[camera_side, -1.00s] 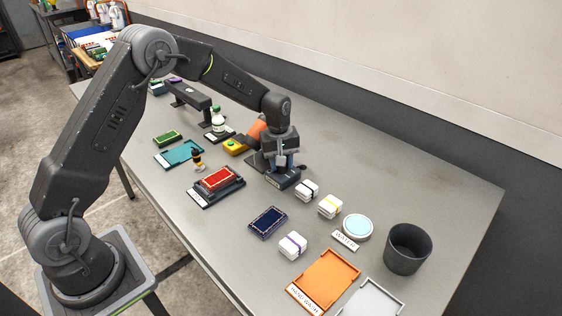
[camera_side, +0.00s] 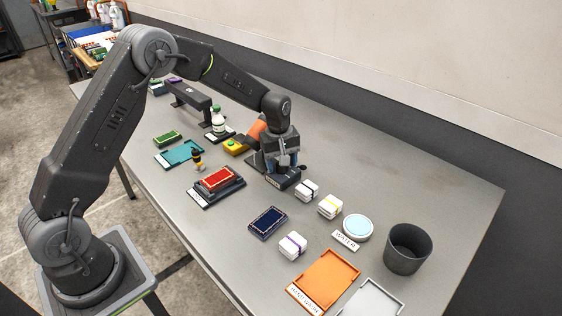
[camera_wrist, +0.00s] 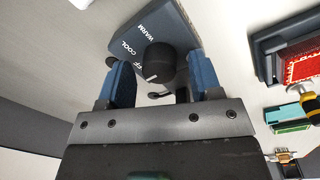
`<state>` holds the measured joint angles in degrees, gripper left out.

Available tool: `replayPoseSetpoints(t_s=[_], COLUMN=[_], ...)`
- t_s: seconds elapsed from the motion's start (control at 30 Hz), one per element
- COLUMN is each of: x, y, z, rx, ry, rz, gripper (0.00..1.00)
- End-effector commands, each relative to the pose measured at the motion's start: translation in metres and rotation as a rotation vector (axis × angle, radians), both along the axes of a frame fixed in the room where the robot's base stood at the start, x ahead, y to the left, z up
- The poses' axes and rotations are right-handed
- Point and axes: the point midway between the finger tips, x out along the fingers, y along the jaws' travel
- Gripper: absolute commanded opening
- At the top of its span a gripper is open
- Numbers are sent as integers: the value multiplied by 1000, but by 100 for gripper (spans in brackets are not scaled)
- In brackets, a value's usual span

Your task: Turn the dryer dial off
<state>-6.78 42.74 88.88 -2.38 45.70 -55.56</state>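The dryer dial (camera_wrist: 160,63) is a black knob with a white pointer line, on a dark blue box (camera_wrist: 168,25) marked WARM, COOL and a partly hidden word ending in FF. The pointer line sits on the knob's lower-left side, near that partly hidden word. My gripper (camera_wrist: 163,80) has its two blue fingers spread on either side of the knob, with a visible gap on each side. In the side view my gripper (camera_side: 281,168) is low over the box (camera_side: 287,180); the dial is hidden there.
White bundles (camera_side: 307,190) with coloured bands stand just right of the box. A red rug piece (camera_side: 217,179) on a dark tray lies to the left. A yellow item (camera_side: 235,146) and a white bottle (camera_side: 218,121) stand behind-left. The table toward the wall is clear.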

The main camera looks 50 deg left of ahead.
Motion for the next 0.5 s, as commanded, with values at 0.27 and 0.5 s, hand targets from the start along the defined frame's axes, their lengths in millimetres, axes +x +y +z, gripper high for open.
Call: replayPoseSetpoints(t_s=[0.27,0.5], x=[0,-1], y=[0,1], z=[1,31], rx=[0,1], ry=[1,-4], rz=[-1,-1], gripper=[60,60])
